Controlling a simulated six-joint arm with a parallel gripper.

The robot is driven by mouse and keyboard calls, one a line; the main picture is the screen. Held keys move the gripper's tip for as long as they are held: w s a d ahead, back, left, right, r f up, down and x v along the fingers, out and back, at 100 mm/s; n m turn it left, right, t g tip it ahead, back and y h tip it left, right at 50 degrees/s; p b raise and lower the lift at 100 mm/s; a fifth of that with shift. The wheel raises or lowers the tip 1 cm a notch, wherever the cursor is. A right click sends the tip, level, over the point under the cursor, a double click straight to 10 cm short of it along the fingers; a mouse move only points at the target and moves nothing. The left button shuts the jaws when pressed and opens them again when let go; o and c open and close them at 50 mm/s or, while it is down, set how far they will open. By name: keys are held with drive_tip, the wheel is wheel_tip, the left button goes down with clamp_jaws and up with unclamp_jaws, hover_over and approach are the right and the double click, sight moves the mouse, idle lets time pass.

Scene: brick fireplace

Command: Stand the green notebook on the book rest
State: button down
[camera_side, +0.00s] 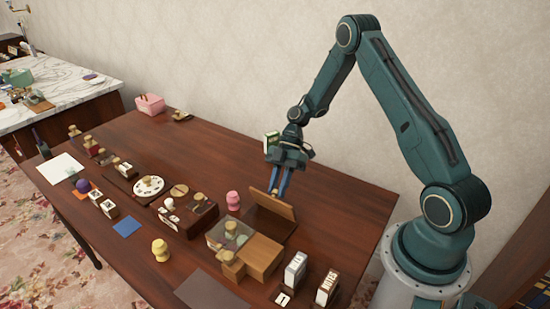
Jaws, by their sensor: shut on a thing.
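My gripper (278,192) points down over the brown wooden book rest (284,205), right of the table's middle. Its blue fingers end at or just above the top edge of the rest's tilted panel; I cannot tell whether they touch it. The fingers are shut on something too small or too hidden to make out. I see no clear green notebook on the table or on the near side of the rest.
A pink knobbed piece (233,200) stands left of the rest. A clear-topped case (228,232) and a wooden box (260,257) stand in front of it, with white label blocks (295,268) nearby. Several stamps and a white dial (149,186) lie left. The back right tabletop is clear.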

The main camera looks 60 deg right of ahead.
drive_tip(key=c, duration=1.2)
unclamp_jaws()
drive_tip(key=v, duration=1.3)
drive_tip(key=shift+d+r, duration=0.25)
drive_tip(key=shift+r, duration=0.05)
